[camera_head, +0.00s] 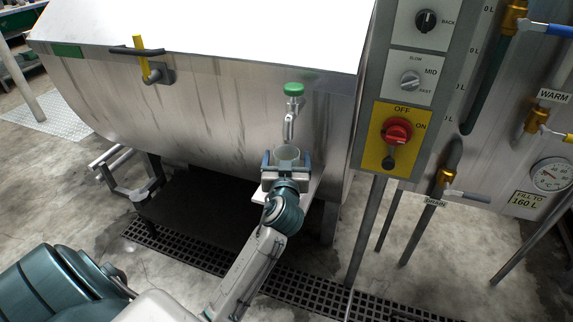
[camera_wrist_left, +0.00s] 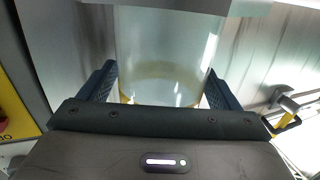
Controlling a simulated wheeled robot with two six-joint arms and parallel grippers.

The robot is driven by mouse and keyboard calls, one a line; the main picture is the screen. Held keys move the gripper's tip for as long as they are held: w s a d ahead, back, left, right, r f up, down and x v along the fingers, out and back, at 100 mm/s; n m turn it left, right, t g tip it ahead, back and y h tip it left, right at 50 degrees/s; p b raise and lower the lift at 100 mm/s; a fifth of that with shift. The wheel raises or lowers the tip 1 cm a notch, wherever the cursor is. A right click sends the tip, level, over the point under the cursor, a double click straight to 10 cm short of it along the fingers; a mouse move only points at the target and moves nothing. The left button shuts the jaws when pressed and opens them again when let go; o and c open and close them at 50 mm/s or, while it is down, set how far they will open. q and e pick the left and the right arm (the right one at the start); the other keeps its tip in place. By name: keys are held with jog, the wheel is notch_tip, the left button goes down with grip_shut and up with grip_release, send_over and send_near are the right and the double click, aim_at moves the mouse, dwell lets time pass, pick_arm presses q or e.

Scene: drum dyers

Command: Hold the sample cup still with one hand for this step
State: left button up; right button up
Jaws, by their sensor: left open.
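The sample cup (camera_head: 287,153) is a clear, pale cup standing upright below the green-handled sampling tap (camera_head: 293,89) on the drum's front. My left gripper (camera_head: 286,160) reaches in from below, with one jaw on each side of the cup. In the left wrist view, the clear cup (camera_wrist_left: 165,60) sits between the two dark fingers of my left gripper (camera_wrist_left: 162,88), which is open. I cannot tell whether either finger touches the cup. A faint level line shows inside the cup. My right gripper is not in view.
The steel drum (camera_head: 215,115) fills the space behind the cup. A control panel (camera_head: 398,135) with a red switch stands to the right. A yellow-handled valve (camera_head: 143,62) sticks out at upper left. A floor grate (camera_head: 290,285) runs below.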

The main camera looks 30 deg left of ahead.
pick_arm(q)
jog(key=shift+c, duration=0.4)
jog(key=c, duration=1)
